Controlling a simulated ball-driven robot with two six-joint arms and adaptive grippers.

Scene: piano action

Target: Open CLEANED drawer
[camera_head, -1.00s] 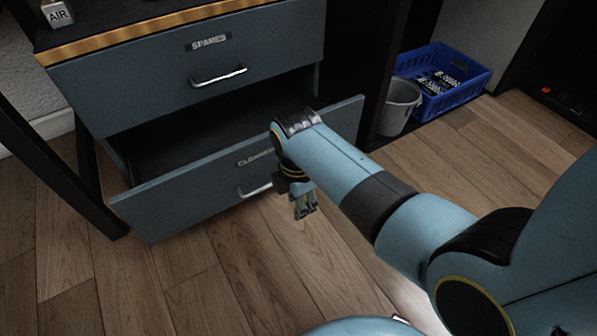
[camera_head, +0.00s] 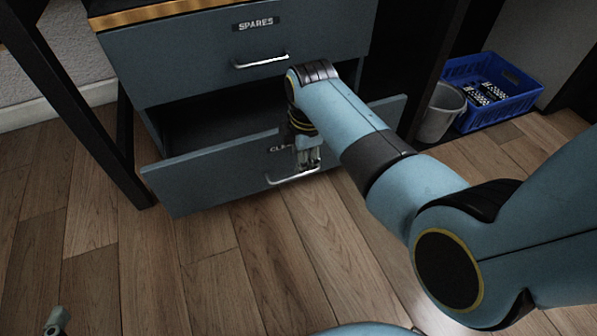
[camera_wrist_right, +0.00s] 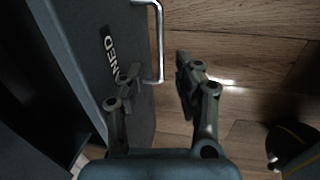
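The blue-grey CLEANED drawer (camera_head: 215,172) stands pulled out below the SPARES drawer, its dark inside showing. Its label is partly hidden by my gripper in the head view; "NED" reads in the wrist view. Its metal bar handle (camera_head: 292,178) also shows in the right wrist view (camera_wrist_right: 160,40). My right gripper (camera_head: 309,165) points down at the drawer front, by the handle. In the wrist view its fingers (camera_wrist_right: 157,66) are apart, with the handle's near end between them in the picture; contact is unclear. A small part of my left gripper (camera_head: 55,322) shows at the bottom left.
The SPARES drawer (camera_head: 240,50) above is closed. A grey bin (camera_head: 440,112) and a blue crate (camera_head: 500,95) with dark patterned items stand at right. A black table leg (camera_head: 75,105) is at left. The wood floor in front is clear.

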